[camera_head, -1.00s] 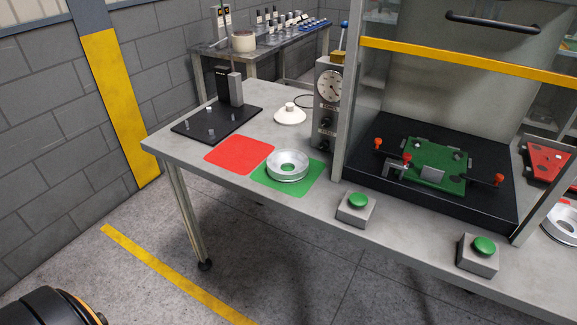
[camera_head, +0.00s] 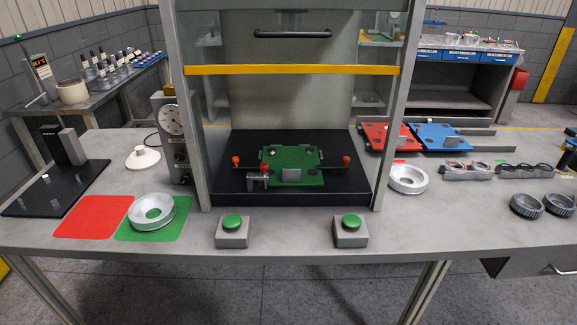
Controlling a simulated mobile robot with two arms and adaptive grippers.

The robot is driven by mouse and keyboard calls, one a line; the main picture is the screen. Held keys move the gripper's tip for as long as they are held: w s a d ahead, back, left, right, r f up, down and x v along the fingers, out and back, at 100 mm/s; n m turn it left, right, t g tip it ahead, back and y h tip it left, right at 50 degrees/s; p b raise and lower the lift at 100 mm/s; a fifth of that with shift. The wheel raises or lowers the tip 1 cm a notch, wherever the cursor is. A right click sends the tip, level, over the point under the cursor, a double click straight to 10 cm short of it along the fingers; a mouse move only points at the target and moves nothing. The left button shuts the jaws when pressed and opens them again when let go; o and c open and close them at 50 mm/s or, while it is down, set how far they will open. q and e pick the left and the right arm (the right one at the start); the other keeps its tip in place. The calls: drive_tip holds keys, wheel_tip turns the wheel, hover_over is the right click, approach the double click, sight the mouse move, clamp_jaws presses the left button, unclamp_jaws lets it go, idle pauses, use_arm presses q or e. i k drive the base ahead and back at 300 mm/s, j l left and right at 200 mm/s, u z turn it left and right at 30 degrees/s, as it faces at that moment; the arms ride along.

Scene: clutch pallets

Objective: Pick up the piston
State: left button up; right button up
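The piston is not marked by name. Two silver round parts with a central hole could be it, and I cannot tell which. One silver ring part (camera_head: 152,212) lies flat on the green mat (camera_head: 181,232) at the left of the workbench. A similar silver ring part (camera_head: 408,179) lies on the bench just right of the press frame. Neither of my grippers is in view, and nothing is seen touching either ring.
The press (camera_head: 292,198) stands mid-bench, holding a green pallet (camera_head: 292,161), with two green buttons (camera_head: 232,222) (camera_head: 350,222) in front. Beside the green mat lies a red mat (camera_head: 88,218). Red (camera_head: 376,140) and blue (camera_head: 424,138) pallets and dark gears (camera_head: 526,205) are at right.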

sight(138, 212)
drive_tip(key=i+j, duration=0.45)
drive_tip(key=j, duration=0.15)
drive_tip(key=i+j, duration=0.4)
drive_tip(key=j, duration=0.2)
